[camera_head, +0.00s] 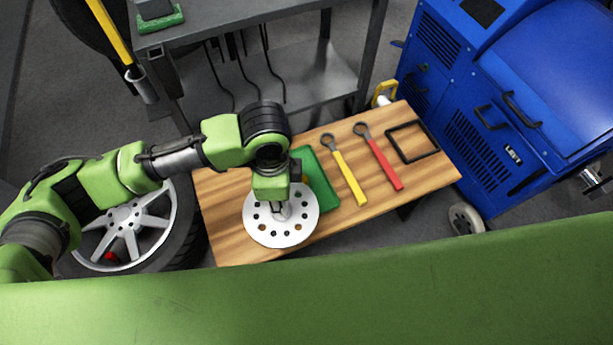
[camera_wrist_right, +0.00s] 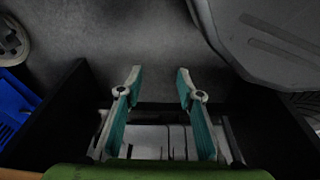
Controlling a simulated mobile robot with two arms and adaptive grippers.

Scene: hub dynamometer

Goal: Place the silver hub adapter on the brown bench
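The silver hub adapter (camera_head: 297,232) is a round flat disc with a ring of holes and a raised centre. It shows in the head view over the front left part of the brown wooden bench (camera_head: 232,240). My left gripper (camera_head: 280,210) points down at the disc's centre and appears shut on its raised middle; the fingertips are partly hidden. My right gripper (camera_wrist_right: 158,115) is open and empty in the right wrist view, and is not visible in the head view.
On the bench lie a green pad (camera_head: 318,178), a yellow wrench (camera_head: 349,178), a red wrench (camera_head: 383,164) and a black square frame (camera_head: 432,152). A wheel (camera_head: 135,225) stands left, a grey cart (camera_head: 230,15) behind, a blue machine (camera_head: 480,120) right.

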